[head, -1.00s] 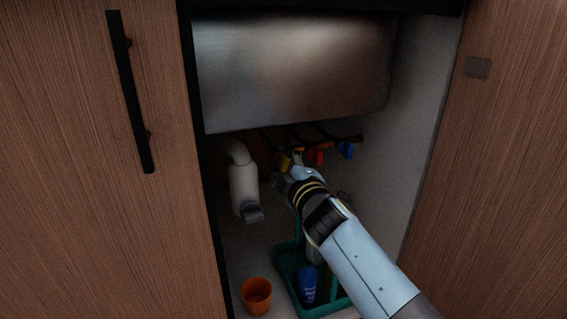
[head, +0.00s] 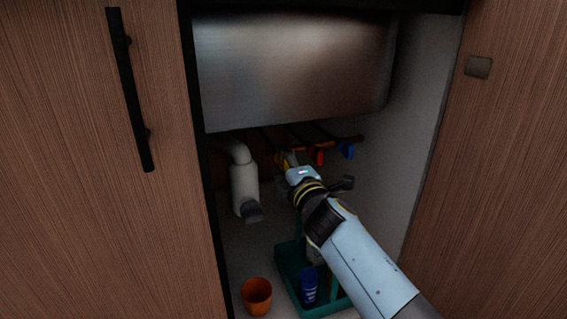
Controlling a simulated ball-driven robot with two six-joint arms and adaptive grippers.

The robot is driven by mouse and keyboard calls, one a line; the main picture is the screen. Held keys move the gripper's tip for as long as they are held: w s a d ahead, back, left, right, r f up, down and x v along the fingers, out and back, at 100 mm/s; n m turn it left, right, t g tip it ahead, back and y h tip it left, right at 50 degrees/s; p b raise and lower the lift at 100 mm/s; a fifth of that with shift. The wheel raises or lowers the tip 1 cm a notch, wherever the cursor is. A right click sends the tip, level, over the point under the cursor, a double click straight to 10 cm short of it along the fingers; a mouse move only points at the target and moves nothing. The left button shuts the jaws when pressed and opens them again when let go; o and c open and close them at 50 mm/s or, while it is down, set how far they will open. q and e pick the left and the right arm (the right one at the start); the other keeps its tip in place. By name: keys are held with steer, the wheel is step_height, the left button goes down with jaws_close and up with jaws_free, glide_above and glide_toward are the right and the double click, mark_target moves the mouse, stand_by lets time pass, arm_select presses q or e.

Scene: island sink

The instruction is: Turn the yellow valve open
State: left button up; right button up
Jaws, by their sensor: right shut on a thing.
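The yellow valve (head: 281,159) sits on the pipes at the back of the cabinet, below the sink basin, left of a red valve (head: 317,155) and a blue valve (head: 346,150). My right arm reaches in from the lower right. My right gripper (head: 291,160) is at the yellow valve, its fingers shut on it. The fingertips are small and dark, and the gripper partly covers the valve, so the handle's exact angle is hard to read. My left gripper is not in view.
The sink basin (head: 295,75) hangs above. A white drain pipe (head: 244,185) is to the left. Below stand an orange cup (head: 256,296) and a green caddy (head: 290,274) holding a blue can (head: 308,287). The left door (head: 80,200) and right door (head: 500,190) flank the opening.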

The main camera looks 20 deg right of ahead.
steer(key=shift+f, duration=0.15)
steer(key=o, duration=1.2)
steer(key=s, duration=1.2)
steer(key=shift+d, duration=0.2)
steer(key=shift+s, duration=0.1)
